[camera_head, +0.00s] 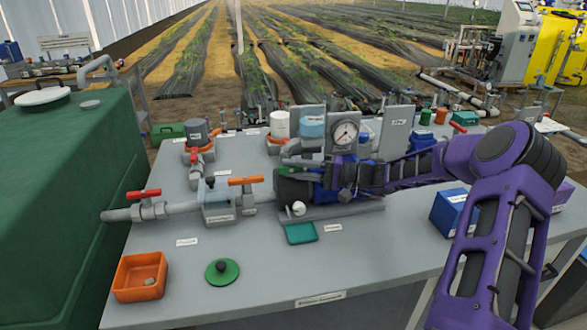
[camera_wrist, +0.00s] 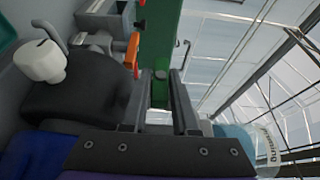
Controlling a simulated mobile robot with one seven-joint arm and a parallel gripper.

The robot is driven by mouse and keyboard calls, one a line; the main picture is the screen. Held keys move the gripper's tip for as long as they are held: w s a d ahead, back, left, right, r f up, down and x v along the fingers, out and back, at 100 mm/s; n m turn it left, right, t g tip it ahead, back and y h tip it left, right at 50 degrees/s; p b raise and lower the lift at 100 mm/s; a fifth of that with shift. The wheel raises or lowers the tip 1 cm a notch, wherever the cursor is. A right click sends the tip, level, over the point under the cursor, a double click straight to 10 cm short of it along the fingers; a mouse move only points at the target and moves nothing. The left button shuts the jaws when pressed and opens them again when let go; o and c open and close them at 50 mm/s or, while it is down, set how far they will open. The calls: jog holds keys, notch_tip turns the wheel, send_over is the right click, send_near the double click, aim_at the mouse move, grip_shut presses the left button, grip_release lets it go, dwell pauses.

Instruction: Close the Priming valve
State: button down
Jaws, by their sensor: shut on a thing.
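My gripper (camera_wrist: 160,105) reaches in from the right over the pump, and its two fingers are shut on a narrow green handle (camera_wrist: 159,95). A green end, apparently of this handle, shows in the head view (camera_head: 289,170) just above the dark pump body, left of my gripper. The valve body under it is mostly hidden by my fingers and the pump, and I cannot read a label on it. Whether the valve is open or closed cannot be told.
An orange lever (camera_head: 246,181) and a red lever (camera_head: 143,193) sit on the suction pipe to the left. A pressure gauge (camera_head: 345,134) stands behind the pump. A green tank (camera_head: 60,190) stands left.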

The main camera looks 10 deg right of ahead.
jog(key=shift+a, duration=0.1)
dwell(0.3)
jog(key=c, duration=0.8)
grip_release()
jog(key=shift+o, duration=0.2)
jog(key=p+v, duration=0.1)
jog(key=v, duration=1.6)
jog(key=shift+d, duration=0.3)
